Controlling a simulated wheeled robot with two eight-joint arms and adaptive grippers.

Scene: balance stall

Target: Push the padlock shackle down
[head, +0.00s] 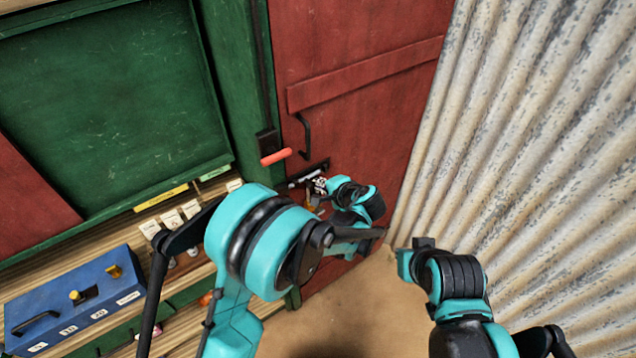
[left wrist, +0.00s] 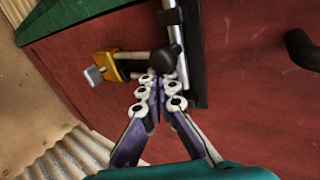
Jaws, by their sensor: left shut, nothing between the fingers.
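The brass padlock (left wrist: 121,68) hangs by the bolt on the red door in the left wrist view. A grey metal piece (left wrist: 94,76) shows at its outer end; I cannot tell how far the shackle is in. In the head view the padlock (head: 310,203) is partly hidden by my left gripper (head: 318,186). In the left wrist view my left gripper (left wrist: 155,88) is shut and empty, its tips close beside the padlock and the bolt's black knob (left wrist: 165,56). I cannot tell whether they touch.
The red door (head: 345,110) has a black handle (head: 303,137). A red lever (head: 276,157) sits left of it. Corrugated metal (head: 510,130) closes the right side. A blue box (head: 75,300) stands on the shelf at lower left.

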